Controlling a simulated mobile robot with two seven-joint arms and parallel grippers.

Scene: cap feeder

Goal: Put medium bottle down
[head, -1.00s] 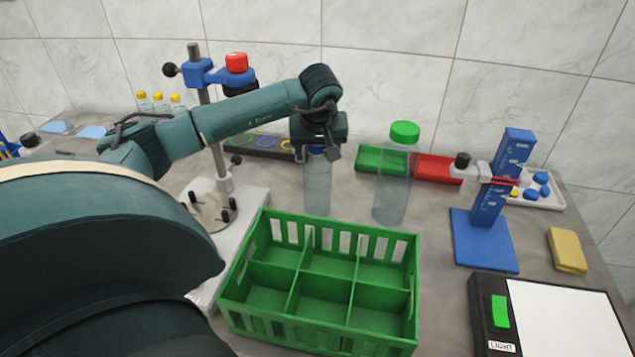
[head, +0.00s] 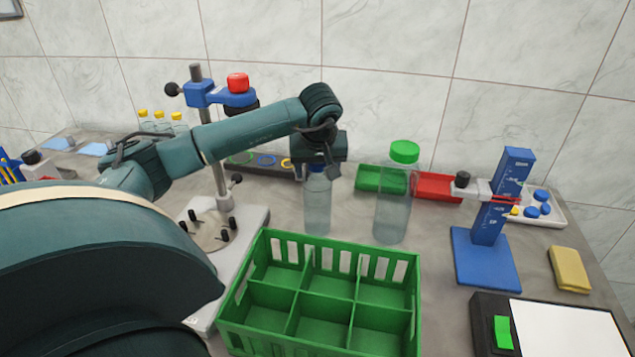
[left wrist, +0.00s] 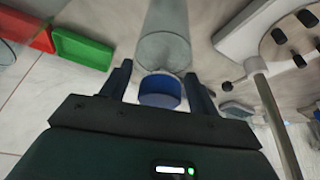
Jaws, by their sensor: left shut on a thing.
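The medium bottle (head: 318,205) is clear with a blue cap, which shows in the left wrist view (left wrist: 160,90). It stands upright behind the green crate, at or just above the table; I cannot tell whether its base touches. My left gripper (head: 318,168) comes from above and is shut on it near the cap. In the left wrist view the fingers (left wrist: 160,82) lie on both sides of the bottle's top. My right gripper is not in view.
The divided green crate (head: 322,243) is empty, in front of the bottle. A larger green-capped bottle (head: 393,205) stands close on the right. A capping stand (head: 222,203) is at the left, a blue gauge post (head: 488,255) at the right. Green (head: 372,178) and red trays lie behind.

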